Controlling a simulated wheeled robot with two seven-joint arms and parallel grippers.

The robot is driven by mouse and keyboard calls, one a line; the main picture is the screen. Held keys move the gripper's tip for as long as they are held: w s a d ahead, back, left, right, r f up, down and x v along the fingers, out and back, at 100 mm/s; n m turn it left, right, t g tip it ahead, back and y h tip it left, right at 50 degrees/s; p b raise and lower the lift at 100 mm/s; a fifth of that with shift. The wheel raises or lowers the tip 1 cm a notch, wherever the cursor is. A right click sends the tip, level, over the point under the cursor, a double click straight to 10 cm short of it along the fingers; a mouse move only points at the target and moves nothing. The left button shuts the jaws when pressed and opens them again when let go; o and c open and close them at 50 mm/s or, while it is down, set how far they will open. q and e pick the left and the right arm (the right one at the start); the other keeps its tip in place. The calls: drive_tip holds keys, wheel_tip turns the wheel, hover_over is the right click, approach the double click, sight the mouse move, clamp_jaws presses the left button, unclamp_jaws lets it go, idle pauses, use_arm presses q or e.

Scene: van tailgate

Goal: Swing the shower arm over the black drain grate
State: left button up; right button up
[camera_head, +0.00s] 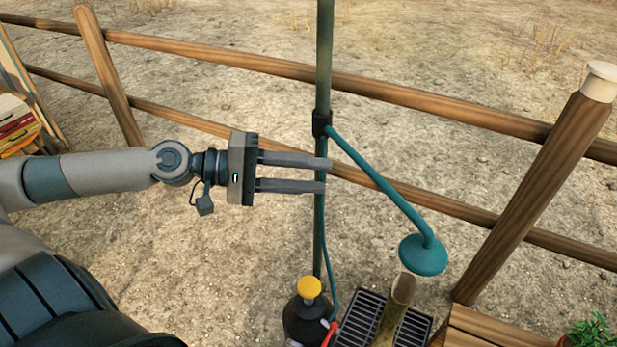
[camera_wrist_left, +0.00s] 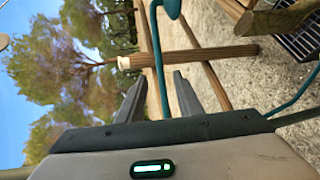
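The teal shower arm (camera_head: 380,183) runs from a dark collar (camera_head: 321,123) on the green upright pole (camera_head: 324,60) down to the right, ending in a round shower head (camera_head: 423,256). The black drain grate (camera_head: 358,318) lies on the ground below and left of the head in the picture, partly hidden by a wooden post. My left gripper (camera_head: 325,175) is open, its fingers overlapping the pole just below the collar. In the left wrist view, the shower arm (camera_wrist_left: 158,62) shows between the open fingers; contact cannot be told. The grate (camera_wrist_left: 302,42) shows top right. My right gripper is not in view.
A short wooden post (camera_head: 400,300) stands at the grate. A black tank (camera_head: 304,322) with a yellow knob stands by the pole's foot, with a teal hose beside it. A wooden rail fence (camera_head: 450,112) runs behind. A wooden crate (camera_head: 485,328) and a plant (camera_head: 592,332) are at right.

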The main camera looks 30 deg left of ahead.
use_arm(q)
drive_tip(key=shift+s+a, duration=0.1)
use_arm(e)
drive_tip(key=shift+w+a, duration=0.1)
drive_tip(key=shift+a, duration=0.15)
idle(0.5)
